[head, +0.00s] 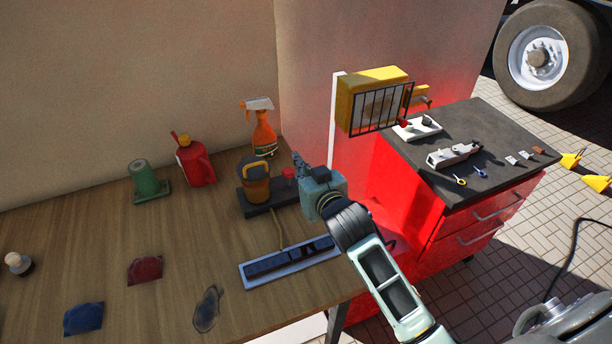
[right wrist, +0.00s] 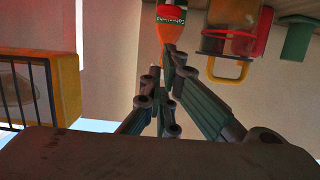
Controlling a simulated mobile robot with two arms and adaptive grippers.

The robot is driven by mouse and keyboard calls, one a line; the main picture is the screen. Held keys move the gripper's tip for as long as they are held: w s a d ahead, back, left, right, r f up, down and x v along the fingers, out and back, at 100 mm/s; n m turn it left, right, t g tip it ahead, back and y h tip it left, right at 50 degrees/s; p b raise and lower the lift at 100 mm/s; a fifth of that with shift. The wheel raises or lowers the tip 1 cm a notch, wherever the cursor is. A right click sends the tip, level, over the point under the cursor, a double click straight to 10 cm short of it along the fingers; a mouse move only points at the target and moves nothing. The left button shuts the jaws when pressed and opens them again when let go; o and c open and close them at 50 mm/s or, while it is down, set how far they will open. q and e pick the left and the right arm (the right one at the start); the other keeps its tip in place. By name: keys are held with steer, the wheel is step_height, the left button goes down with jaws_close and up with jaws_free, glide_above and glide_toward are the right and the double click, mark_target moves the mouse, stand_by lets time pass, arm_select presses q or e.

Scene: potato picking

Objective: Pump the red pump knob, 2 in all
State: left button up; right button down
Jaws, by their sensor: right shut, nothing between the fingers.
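The red pump knob (head: 289,173) shows in the head view on the right part of a dark base, next to a yellow-brown cylinder (head: 256,188) with a looped handle. My right gripper (head: 298,161) is shut and empty. In the head view its fingers point up and left, close above and beside the knob; I cannot tell whether they touch it. My left gripper is not in view.
On the wooden table (head: 190,240) stand a green cylinder (head: 146,180), a red canister (head: 195,162) and an orange spray bottle (head: 264,135). A white-edged tray (head: 290,264) lies in front.

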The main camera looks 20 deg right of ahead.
steer(key=v, duration=0.3)
steer(key=shift+s+a, duration=0.1)
stand_by(0.5)
